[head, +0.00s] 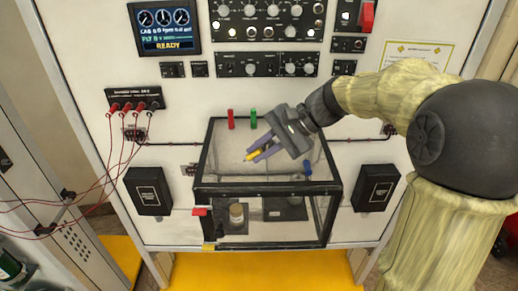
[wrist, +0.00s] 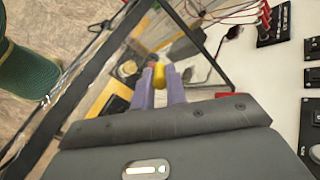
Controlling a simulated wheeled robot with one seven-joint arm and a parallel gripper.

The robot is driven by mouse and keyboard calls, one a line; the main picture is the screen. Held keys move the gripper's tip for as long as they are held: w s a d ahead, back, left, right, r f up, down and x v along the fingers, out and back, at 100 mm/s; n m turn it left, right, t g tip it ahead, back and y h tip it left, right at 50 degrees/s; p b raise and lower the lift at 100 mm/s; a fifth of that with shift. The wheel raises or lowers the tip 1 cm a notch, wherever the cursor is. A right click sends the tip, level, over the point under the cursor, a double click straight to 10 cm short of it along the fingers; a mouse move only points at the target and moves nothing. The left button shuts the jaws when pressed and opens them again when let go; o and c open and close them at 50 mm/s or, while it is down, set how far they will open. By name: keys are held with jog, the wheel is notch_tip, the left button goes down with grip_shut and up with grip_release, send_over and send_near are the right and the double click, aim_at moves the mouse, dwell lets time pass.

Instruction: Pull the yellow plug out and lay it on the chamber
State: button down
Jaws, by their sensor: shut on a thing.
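The yellow plug (head: 252,156) is between the two purple fingers of my gripper (head: 260,152), which is shut on it. The plug lies on its side over the pale top of the chamber (head: 268,187), a dark-framed clear box. I cannot tell whether it touches the top. In the wrist view the yellow plug (wrist: 159,76) sits between the fingertips of my gripper (wrist: 160,80). A red plug (head: 231,119) and a green plug (head: 253,118) stand upright at the chamber's back edge. A blue plug (head: 307,168) is at its right side.
A jar (head: 237,213) stands inside the chamber. A box with red leads (head: 134,100) is on the wall panel at the left, its cables drooping left. Dark boxes (head: 149,191) and (head: 376,188) flank the chamber. The chamber top's front left is clear.

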jog(key=shift+s+r, duration=0.1)
jog(key=shift+s, duration=0.1)
jog(key=shift+w+f+b, duration=0.1)
jog(key=shift+f+b, duration=0.2)
jog(key=shift+f, duration=0.2)
jog(key=c, duration=1.3)
grip_release()
jog(key=shift+a, duration=0.1)
jog(key=shift+c, duration=0.2)
jog(key=shift+f, duration=0.1)
jog(key=shift+f, duration=0.1)
jog(key=b+v, duration=0.2)
jog(key=v, duration=1.5)
jog(key=shift+r, duration=0.45)
